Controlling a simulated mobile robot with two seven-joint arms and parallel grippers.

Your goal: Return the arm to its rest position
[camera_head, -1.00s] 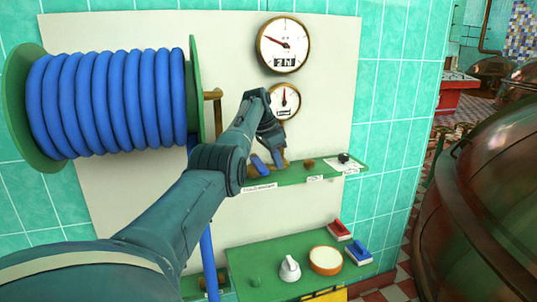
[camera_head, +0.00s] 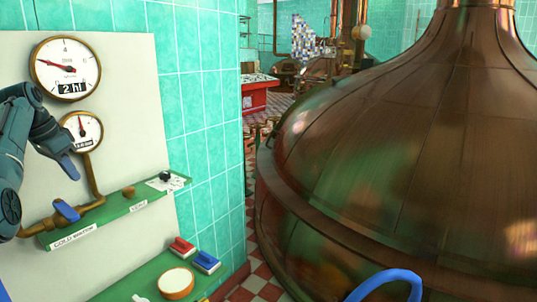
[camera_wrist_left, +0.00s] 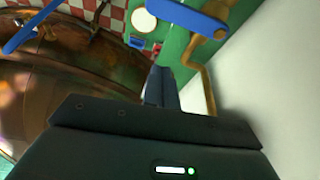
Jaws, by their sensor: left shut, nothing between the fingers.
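My left gripper (camera_head: 66,166) is at the left edge of the head view, in front of the pale panel, just below and left of the small gauge (camera_head: 82,132). Its blue-tipped fingers are shut and empty. In the left wrist view the closed fingers (camera_wrist_left: 160,88) point away from the camera. A blue valve handle (camera_head: 66,210) on the brass pipe (camera_head: 96,202) is below the fingers, apart from them in the head view. A blue handle also shows in the wrist view (camera_wrist_left: 187,17). My right gripper is in neither view.
A large copper kettle (camera_head: 390,150) fills the right side. A green shelf (camera_head: 118,208) labelled cold water juts from the panel. A lower green surface (camera_head: 140,285) holds red and blue switches (camera_head: 205,261) and a round dial (camera_head: 176,284). A blue curved bar (camera_head: 385,283) shows at bottom.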

